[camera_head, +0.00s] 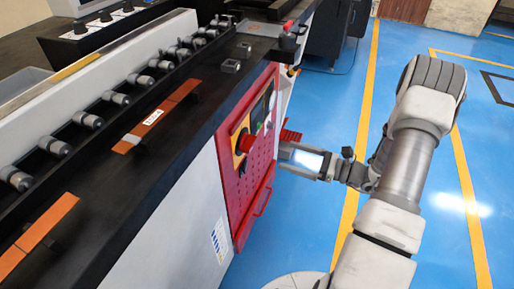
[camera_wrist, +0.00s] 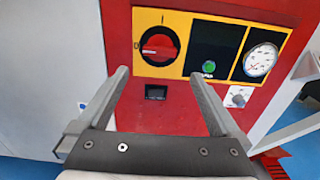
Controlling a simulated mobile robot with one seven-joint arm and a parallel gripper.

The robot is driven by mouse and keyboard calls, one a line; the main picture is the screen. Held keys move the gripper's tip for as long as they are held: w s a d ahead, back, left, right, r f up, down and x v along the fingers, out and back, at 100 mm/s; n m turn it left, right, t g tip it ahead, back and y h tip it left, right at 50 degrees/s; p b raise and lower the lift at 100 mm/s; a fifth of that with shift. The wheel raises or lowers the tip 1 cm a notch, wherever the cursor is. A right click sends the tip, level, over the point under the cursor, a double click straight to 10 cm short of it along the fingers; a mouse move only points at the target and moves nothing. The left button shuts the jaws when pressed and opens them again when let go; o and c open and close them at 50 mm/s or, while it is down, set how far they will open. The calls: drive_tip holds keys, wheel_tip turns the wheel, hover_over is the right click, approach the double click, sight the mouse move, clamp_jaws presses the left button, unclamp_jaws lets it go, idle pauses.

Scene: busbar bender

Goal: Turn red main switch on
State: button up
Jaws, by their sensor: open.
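The red main switch (camera_wrist: 159,45) is a round rotary knob on a yellow plate of the red panel. A mark "I" stands above it and a "0" at its left. Its handle looks closer to the "0" side, though the exact angle is hard to tell. The switch also shows in the head view (camera_head: 246,142), sticking out of the panel. My gripper (camera_wrist: 158,74) is open and empty. Its two fingers point at the panel, one on each side and a little below the switch, apparently apart from it. My gripper is at the panel's right in the head view (camera_head: 284,160).
A green button (camera_wrist: 208,67), a round gauge (camera_wrist: 260,60) and a small grey knob (camera_wrist: 238,97) sit right of the switch. A small dark socket (camera_wrist: 156,92) is below it. The black machine table (camera_head: 150,165) rises beside the panel. Blue floor (camera_head: 320,110) is clear.

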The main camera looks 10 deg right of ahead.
sight(253, 145)
drive_tip(key=b+x, duration=0.1)
drive_tip(key=x, duration=1)
drive_tip(key=shift+b, duration=0.35)
drive_tip(key=shift+w+a, duration=0.1)
drive_tip(key=c, duration=1.1)
drive_tip(key=shift+c, duration=0.2)
